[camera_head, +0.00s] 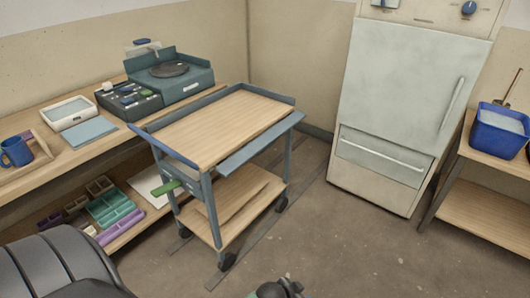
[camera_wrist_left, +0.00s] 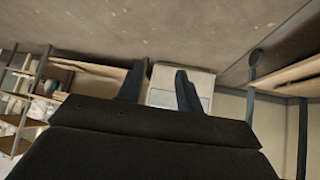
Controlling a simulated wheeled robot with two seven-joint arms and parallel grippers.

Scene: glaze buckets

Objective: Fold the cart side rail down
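The cart (camera_head: 212,130) stands in the middle of the head view, with a blue-grey frame, a wooden top and a wooden lower shelf. Its side rail (camera_head: 262,143) is a flat blue-grey strip along the near right edge of the top; it juts outward, and its exact tilt is hard to tell. My right gripper is not identifiable in either view.
A wooden bench with a turntable device (camera_head: 170,70), a blue mug (camera_head: 16,152) and trays is at the left. A pale refrigerator (camera_head: 400,100) stands behind right. A blue bucket (camera_head: 498,132) is on the right shelf. Floor right of the cart is clear.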

